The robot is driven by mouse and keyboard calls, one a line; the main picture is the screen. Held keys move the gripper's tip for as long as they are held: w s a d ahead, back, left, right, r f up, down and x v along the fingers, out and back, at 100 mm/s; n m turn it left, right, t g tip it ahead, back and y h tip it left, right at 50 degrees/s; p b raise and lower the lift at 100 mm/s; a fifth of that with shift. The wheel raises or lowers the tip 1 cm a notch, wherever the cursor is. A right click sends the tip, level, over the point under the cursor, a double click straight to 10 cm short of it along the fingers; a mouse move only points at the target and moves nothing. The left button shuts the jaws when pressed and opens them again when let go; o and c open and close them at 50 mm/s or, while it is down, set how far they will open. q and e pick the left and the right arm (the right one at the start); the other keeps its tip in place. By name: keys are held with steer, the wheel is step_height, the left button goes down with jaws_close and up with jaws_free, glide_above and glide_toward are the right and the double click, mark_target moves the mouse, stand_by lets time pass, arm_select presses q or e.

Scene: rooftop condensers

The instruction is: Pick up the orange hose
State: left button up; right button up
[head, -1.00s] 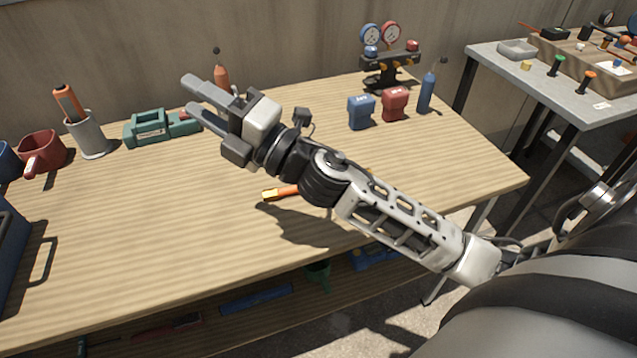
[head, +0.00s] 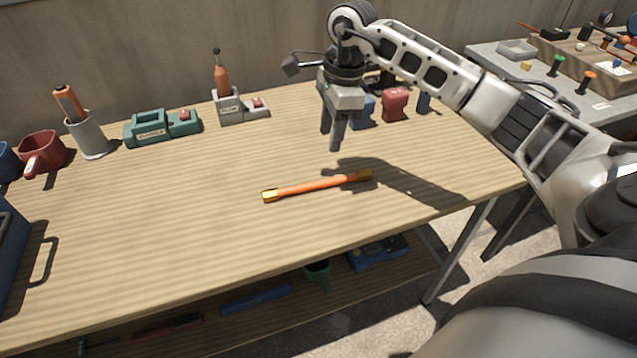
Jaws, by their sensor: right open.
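The orange hose (head: 315,187) lies flat on the wooden table (head: 180,230), near its front middle. It is a short straight length with a brass-coloured fitting at each end. My right gripper (head: 331,142) points down above the table, a little behind and above the hose, apart from it. Its jaws are open and hold nothing. My left gripper is not in view.
A grey holder with an orange bottle (head: 222,78), a green case (head: 160,127), a grey cup (head: 88,135) and a red mug (head: 42,153) stand along the back left. Blue and red blocks (head: 395,104) stand behind my right gripper.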

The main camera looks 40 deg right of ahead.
glide_above(319, 182)
steer(key=d, duration=0.1)
step_height(319, 182, down, 6)
steer(key=shift+s+d+f, duration=0.1)
steer(key=shift+d+f, duration=0.05)
steer(key=shift+f, duration=0.1)
steer(key=shift+a+f+p, duration=0.25)
steer(key=shift+f+p, duration=0.05)
steer(key=shift+f, duration=1.05)
steer(key=shift+a+f+p, duration=0.25)
steer(key=shift+f, duration=1.05)
jaws_close()
